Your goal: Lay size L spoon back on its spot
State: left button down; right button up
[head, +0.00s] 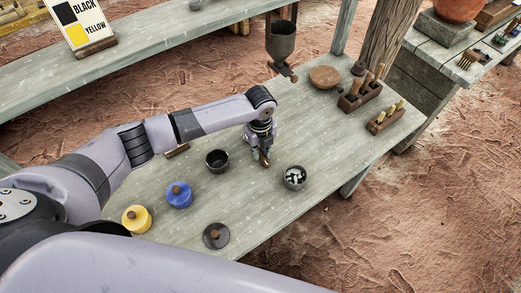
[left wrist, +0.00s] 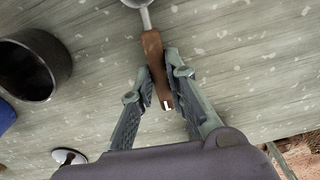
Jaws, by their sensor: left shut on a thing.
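My left gripper (head: 263,152) is over the middle of the grey wooden table (head: 250,220), pointing down. In the left wrist view the gripper (left wrist: 156,76) is shut on the brown wooden handle of a spoon (left wrist: 154,55). The spoon's metal bowl end is at the top edge of that view, partly cut off. In the head view only a bit of the brown handle (head: 265,159) shows below the fingers. My right gripper is not in view.
A dark cup (head: 217,161) stands left of the gripper, and a bowl with black and white pieces (head: 294,178) stands right. Wooden tool racks (head: 352,102) (head: 386,121) stand at the right.

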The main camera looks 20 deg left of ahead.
pick_arm(q)
jog(key=shift+f, duration=0.1)
jog(key=c, duration=1.5)
grip_release()
jog(key=o, duration=0.6)
jog(key=shift+c, duration=0.2)
jog(key=shift+r+p, duration=2.85)
jog(key=shift+r, duration=0.25)
jog(key=shift+f, duration=0.1)
